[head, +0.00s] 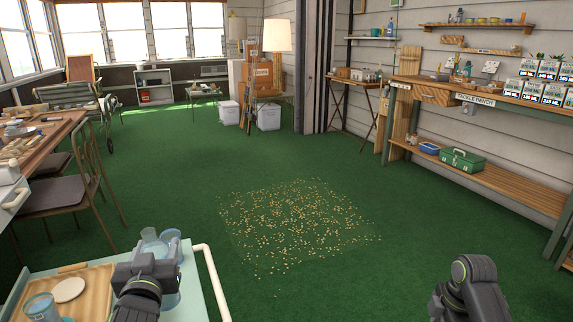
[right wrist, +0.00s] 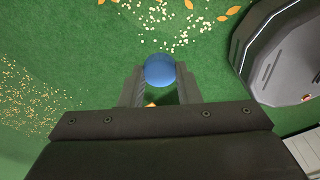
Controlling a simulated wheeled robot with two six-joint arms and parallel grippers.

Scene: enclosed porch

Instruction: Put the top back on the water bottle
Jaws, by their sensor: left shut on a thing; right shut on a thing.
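My left gripper (head: 148,267) is over the cart at the lower left of the head view, shut on a translucent blue water bottle (head: 172,299). The gripper and wrist cover much of the bottle, and its mouth is hidden. My right gripper (right wrist: 160,88) is shut on a round blue top (right wrist: 160,70), which shows between its fingers in the right wrist view, above the green floor. In the head view my right arm is at the lower right, well apart from the bottle; the top does not show there.
The pale cart (head: 190,262) has a white handle rail (head: 213,275). Small flakes (head: 295,225) litter the open green floor between my arms.

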